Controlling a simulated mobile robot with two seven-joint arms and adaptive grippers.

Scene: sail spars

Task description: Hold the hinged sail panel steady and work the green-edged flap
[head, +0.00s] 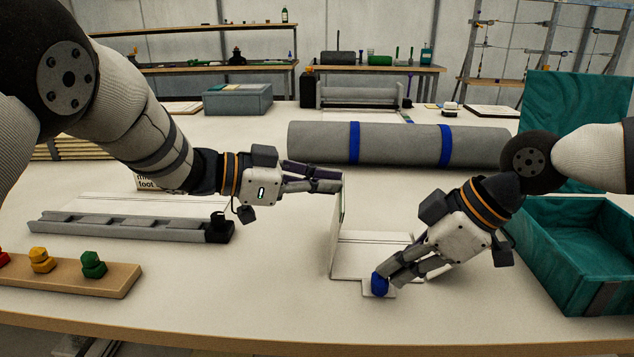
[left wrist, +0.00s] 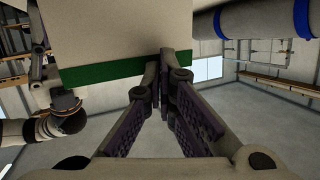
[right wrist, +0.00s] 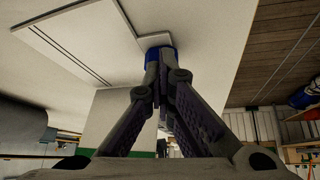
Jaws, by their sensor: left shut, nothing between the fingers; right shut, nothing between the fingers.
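The sail panel is white; its flat part (head: 372,256) lies on the table, with a small tab at the front bearing a blue knob (head: 380,286). The flap (head: 335,240) stands about upright at the panel's left side, its green edge (left wrist: 110,73) uppermost. My left gripper (head: 340,184) is shut and empty, its tips at the flap's top edge; contact is unclear. My right gripper (head: 386,279) is shut and empty, its tips at the blue knob, which also shows in the right wrist view (right wrist: 158,50). Its fingers partly hide the panel's right side.
A grey roll with blue bands (head: 400,143) lies behind the panel. A teal open box (head: 570,285) stands at the right. A grey slotted rail (head: 130,227) and a wooden block with coloured knobs (head: 115,278) lie at the left. The table front is clear.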

